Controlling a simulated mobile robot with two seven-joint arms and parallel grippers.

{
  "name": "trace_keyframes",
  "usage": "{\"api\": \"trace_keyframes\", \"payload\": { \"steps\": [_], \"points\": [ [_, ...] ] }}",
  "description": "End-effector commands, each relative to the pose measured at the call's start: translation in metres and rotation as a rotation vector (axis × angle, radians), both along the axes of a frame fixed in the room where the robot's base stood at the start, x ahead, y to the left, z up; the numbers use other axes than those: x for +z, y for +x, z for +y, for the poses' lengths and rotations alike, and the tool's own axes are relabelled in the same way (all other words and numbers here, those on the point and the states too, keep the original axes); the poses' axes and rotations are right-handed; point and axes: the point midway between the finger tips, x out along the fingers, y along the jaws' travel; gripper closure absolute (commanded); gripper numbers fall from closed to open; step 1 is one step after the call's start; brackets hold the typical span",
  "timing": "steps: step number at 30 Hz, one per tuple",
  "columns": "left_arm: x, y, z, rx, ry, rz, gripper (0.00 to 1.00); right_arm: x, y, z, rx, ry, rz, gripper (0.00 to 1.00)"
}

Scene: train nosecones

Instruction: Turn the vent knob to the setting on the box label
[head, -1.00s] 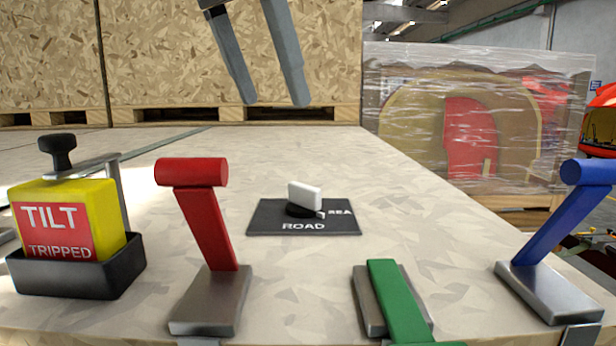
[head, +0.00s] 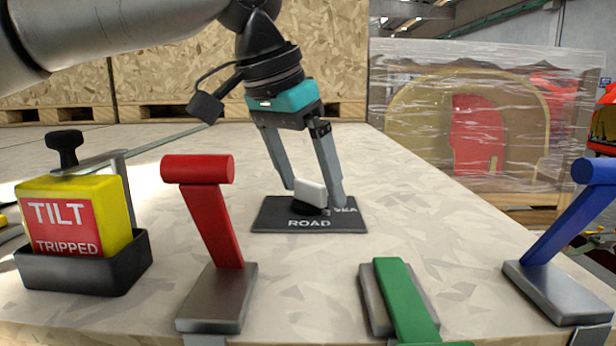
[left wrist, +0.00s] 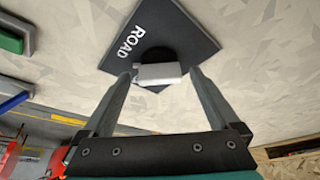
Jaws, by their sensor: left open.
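The vent knob has a white bar handle (head: 310,194) on a round black base, set on a dark plate (head: 268,217). The plate reads ROAD at its front and SEA at its right; the SEA lettering is partly covered by a finger. My left gripper (head: 316,194) is open, with its fingers on either side of the white handle. The box label is not readable in these frames. My right gripper is not in view.
A yellow TILT indicator (head: 85,215) sits at the left. Wooden crates (head: 180,60) and a wrapped load (head: 480,130) stand behind.

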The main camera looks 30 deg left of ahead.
Motion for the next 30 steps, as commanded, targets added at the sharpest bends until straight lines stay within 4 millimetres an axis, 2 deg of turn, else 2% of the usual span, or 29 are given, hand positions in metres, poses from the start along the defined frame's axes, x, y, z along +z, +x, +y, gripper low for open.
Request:
{"api": "trace_keyframes", "payload": {
  "steps": [2,5,25,30],
  "points": [
    [0.0000,-0.0001,0.0001,0.000,0.000,0.000,0.05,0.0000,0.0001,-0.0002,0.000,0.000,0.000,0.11],
    [0.0001,-0.0001,0.0001,0.000,0.000,0.001,0.15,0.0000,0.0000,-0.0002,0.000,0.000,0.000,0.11],
    [0.0006,-0.0002,0.0002,-0.001,0.001,0.000,0.91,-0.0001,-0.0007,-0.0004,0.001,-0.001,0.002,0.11],
    [0.0008,-0.0002,0.0002,-0.008,0.001,0.000,0.91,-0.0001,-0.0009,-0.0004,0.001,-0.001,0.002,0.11]
  ]
}}
